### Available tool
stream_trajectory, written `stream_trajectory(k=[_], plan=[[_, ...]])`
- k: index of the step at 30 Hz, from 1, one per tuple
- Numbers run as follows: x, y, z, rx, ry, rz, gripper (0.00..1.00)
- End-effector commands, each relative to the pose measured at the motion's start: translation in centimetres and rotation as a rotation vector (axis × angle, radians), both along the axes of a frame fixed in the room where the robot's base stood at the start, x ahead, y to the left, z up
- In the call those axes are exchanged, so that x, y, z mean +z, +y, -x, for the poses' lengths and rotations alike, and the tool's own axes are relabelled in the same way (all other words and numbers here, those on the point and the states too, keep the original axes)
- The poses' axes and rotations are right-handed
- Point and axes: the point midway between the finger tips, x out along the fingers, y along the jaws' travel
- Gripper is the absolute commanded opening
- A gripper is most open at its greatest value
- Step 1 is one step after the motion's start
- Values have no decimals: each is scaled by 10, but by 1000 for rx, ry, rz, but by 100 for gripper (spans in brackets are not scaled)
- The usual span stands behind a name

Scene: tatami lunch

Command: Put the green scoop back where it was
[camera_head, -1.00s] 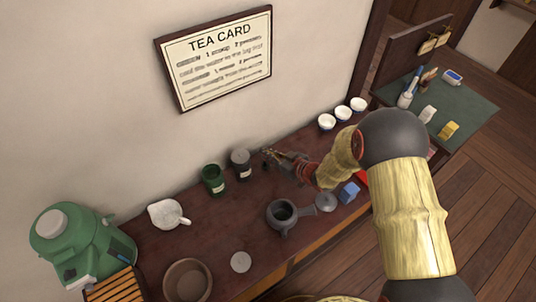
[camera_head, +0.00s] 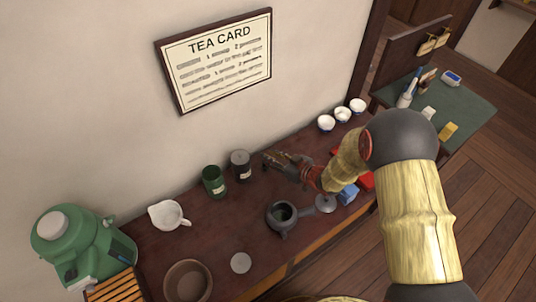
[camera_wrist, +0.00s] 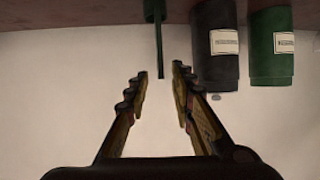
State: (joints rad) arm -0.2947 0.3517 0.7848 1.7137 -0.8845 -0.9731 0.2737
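The green scoop (camera_wrist: 154,12) shows at the top of the wrist view, its thin handle pointing down the picture. The handle's end lies between the fingertips of my gripper (camera_wrist: 160,76), with gaps visible on both sides. The fingers are spread and hold nothing. In the head view my gripper (camera_head: 268,158) is beside the dark canister (camera_head: 241,165), to its right. I cannot make out the scoop there. The green canister (camera_head: 214,181) is open and left of the dark one. Both labelled canisters also show right of the scoop in the wrist view.
On the dark counter stand a grey side-handled teapot (camera_head: 283,218), a grey lid (camera_head: 325,204), a blue block (camera_head: 348,193), a white pitcher (camera_head: 168,215), a brown bowl (camera_head: 187,283) and several white cups (camera_head: 342,114). The wall is close behind the canisters.

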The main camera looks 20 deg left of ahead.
Motion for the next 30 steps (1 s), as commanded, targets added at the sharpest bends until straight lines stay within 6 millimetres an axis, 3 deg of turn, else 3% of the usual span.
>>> stream_trajectory(k=[9,18,26,30], plan=[[28,-54,29,-4,0,0,24],[39,-78,43,-1,0,-1,24],[41,-80,43,-5,-3,4,24],[64,-101,18,-80,-34,75,24]])
